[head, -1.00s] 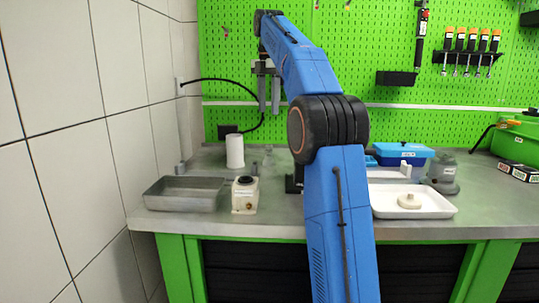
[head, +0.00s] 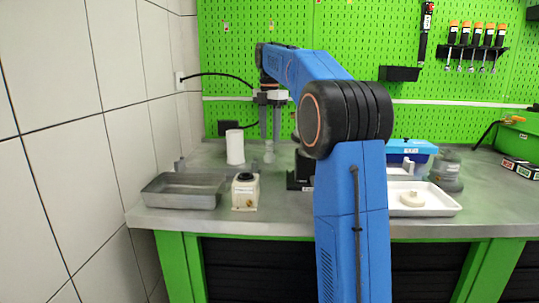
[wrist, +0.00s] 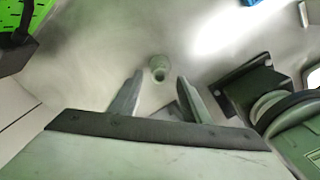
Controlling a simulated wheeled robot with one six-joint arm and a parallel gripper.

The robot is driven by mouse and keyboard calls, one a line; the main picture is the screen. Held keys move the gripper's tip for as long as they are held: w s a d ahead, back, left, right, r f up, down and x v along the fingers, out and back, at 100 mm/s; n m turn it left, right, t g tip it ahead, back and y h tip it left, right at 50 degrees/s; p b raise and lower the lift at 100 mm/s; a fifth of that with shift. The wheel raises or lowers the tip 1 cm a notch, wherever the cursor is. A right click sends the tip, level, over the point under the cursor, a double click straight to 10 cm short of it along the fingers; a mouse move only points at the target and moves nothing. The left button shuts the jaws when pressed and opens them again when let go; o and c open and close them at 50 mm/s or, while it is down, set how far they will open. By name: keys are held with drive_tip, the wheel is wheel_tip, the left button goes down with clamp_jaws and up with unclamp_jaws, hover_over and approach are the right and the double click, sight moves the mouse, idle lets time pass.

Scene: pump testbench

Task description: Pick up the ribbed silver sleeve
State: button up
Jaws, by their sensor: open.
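A small silver-grey round piece, which looks like the sleeve (head: 269,151), stands on the bench below my gripper (head: 270,134) in the head view. Its ribs are too small to make out. In the wrist view the sleeve (wrist: 158,67) is seen from above with a dark hole in its middle. It lies just ahead of and between the two fingertips of my gripper (wrist: 160,78). My gripper is open, points down and holds nothing. The tips appear above the sleeve and apart from it.
A white cylinder (head: 235,146) stands just left of the sleeve. A grey metal tray (head: 158,199) and a cream block with a black top (head: 245,192) are nearer the front. A white tray (head: 440,208) and a blue box (head: 424,149) are right. The pegboard (head: 225,65) stands behind.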

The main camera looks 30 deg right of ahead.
sight(269, 141)
drive_tip(key=shift+f, duration=2.9)
clamp_jaws()
